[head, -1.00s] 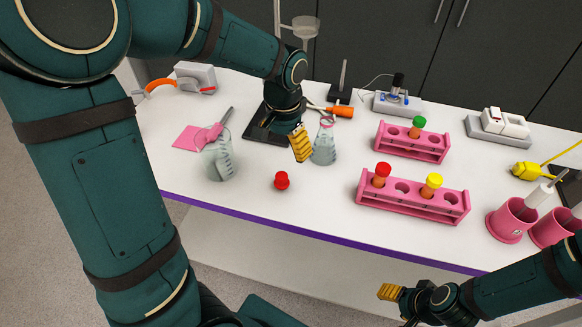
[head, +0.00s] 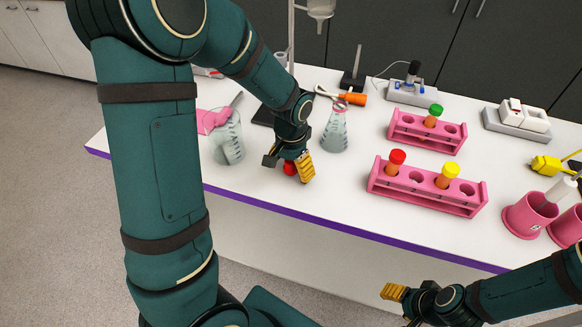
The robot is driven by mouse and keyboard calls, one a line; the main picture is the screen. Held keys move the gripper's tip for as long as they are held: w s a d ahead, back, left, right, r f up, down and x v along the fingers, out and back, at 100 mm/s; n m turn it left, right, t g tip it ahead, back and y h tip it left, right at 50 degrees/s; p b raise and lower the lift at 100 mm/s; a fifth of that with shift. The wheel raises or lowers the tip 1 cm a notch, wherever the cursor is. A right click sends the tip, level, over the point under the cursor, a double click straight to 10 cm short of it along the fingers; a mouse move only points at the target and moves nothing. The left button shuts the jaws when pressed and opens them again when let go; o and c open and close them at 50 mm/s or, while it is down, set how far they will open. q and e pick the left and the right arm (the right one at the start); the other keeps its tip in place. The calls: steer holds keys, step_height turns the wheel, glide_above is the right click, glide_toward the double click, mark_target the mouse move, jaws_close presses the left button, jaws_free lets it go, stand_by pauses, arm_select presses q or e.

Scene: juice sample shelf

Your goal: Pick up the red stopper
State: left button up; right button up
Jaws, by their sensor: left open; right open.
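The red stopper (head: 290,168) lies on the white table near its front edge, left of the front pink rack. My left gripper (head: 289,166) is low over the table with its open fingers around the stopper, one on each side. The fingers partly hide the stopper, and I cannot tell whether they touch it. My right gripper (head: 393,292) is open and empty, in front of the table at the lower right.
The front pink rack (head: 428,193) holds red- and yellow-capped tubes. A rear pink rack (head: 427,137) holds a green-capped tube. A flask (head: 335,130) stands just behind my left gripper, and a beaker (head: 227,142) stands to its left. Pink cups (head: 528,217) stand at the right.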

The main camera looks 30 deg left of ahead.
arm_select(q)
steer(key=shift+f, duration=0.35)
steer(key=c, duration=1.2)
